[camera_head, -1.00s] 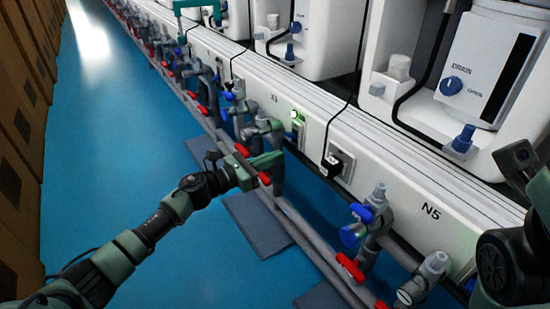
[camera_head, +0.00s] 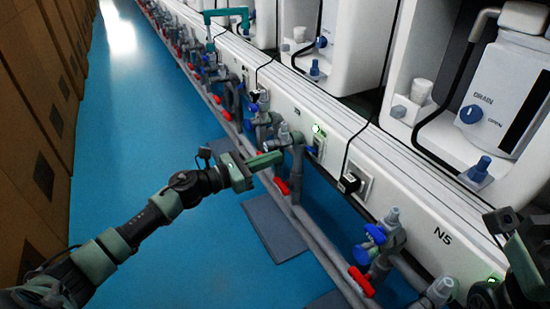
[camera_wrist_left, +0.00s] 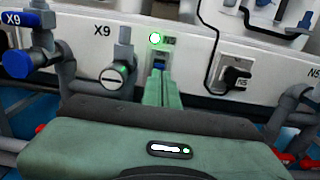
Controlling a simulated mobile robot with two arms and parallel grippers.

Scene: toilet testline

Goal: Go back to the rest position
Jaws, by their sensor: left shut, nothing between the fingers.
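My left gripper (camera_head: 268,160) is green and reaches in from the left in the head view. Its fingers are together with nothing between them. They point toward the grey pipes and valves in front of the white bench. In the left wrist view the shut fingers (camera_wrist_left: 162,90) point at a small socket with a lit green lamp (camera_wrist_left: 155,38). Whether they touch anything is hard to tell. Part of my right arm (camera_head: 515,262) shows at the right edge of the head view; its fingertips are not visible.
Grey valves with blue knobs (camera_head: 375,234) and red handles (camera_head: 361,281) line the bench front. A black plug (camera_head: 350,183) with a cable sits in a nearby socket. White toilet test units stand above. Brown boxes (camera_head: 40,150) line the left. Blue floor (camera_head: 130,130) is open between.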

